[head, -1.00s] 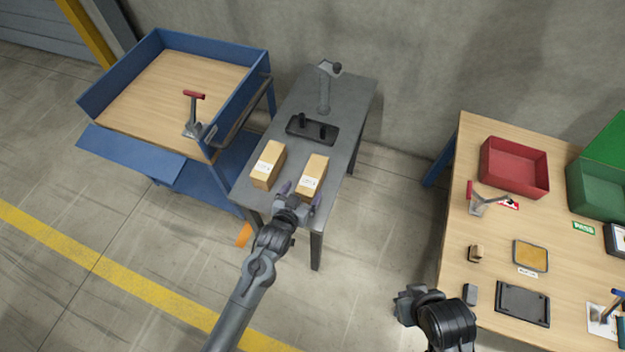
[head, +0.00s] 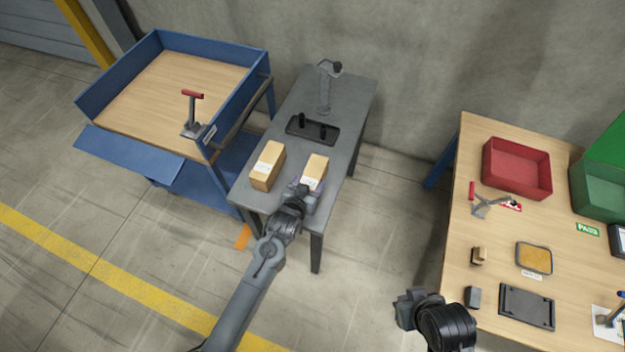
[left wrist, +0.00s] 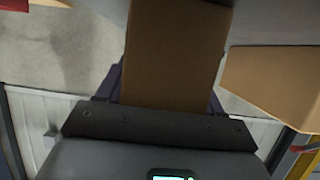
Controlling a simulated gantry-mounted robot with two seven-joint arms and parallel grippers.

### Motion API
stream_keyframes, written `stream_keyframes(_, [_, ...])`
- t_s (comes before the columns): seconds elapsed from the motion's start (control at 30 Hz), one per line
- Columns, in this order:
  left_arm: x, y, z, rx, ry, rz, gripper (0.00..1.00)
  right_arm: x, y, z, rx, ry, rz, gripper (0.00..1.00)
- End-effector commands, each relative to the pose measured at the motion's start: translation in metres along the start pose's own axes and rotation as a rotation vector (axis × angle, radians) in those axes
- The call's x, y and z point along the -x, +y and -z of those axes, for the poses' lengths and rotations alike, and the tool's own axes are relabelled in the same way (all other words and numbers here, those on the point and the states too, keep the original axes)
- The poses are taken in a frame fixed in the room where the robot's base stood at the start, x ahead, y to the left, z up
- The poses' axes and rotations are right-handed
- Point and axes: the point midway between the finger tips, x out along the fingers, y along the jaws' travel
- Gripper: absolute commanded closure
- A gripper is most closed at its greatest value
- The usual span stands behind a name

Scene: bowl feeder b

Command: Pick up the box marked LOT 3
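Two tan boxes with white labels lie on the grey table; the print is too small to read. The left box (head: 268,163) stands clear of my grippers. The right box (head: 317,166) has my left gripper (head: 308,188) at its near end. In the left wrist view this box (left wrist: 175,50) lies between the two purple fingers (left wrist: 165,92), one close along each side. I cannot tell whether they press on it. The other box (left wrist: 275,80) shows at the right there. My right gripper (head: 405,305) hangs away from the boxes, left of the wooden bench; its fingers are unclear.
A black tray (head: 313,131) and a grey stand (head: 325,90) are further back on the grey table (head: 347,100). A blue-walled bench (head: 170,95) stands left. The wooden bench (head: 455,235) at right holds a red bin (head: 517,168), a green bin (head: 598,190) and small items.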

Motion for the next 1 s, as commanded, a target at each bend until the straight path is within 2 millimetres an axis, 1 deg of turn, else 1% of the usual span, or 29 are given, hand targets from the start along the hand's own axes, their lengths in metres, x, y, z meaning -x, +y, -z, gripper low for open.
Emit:
stream_keyframes(0.03, [0.0,0.0,0.0,0.0,-0.001,0.0,0.48,0.0,0.0,0.0,0.0,0.0,0.0,1.0])
stream_keyframes(0.27, [0.0,0.0,-0.001,0.0,-0.001,0.001,0.84,0.0,0.0,0.0,0.002,0.0,-0.001,1.0])
stream_keyframes(0.67, [0.002,0.0,0.006,0.0,0.003,0.0,0.84,0.002,0.002,0.0,0.01,-0.002,-0.008,1.0])
stream_keyframes(0.77, [0.005,0.0,0.013,0.0,0.003,0.0,0.84,0.004,0.002,0.001,0.01,-0.002,-0.007,1.0])
stream_keyframes(0.87, [0.009,0.0,0.024,0.0,0.005,0.0,0.84,0.008,0.002,0.002,0.009,-0.002,-0.007,1.0])
stream_keyframes(0.97, [0.016,0.0,0.041,0.001,0.006,0.0,0.84,0.014,0.002,0.004,0.008,-0.001,-0.006,1.0])
stream_keyframes(1.0, [0.022,0.004,0.044,0.001,0.004,-0.002,0.84,0.016,0.002,0.004,0.007,-0.001,-0.005,1.0])
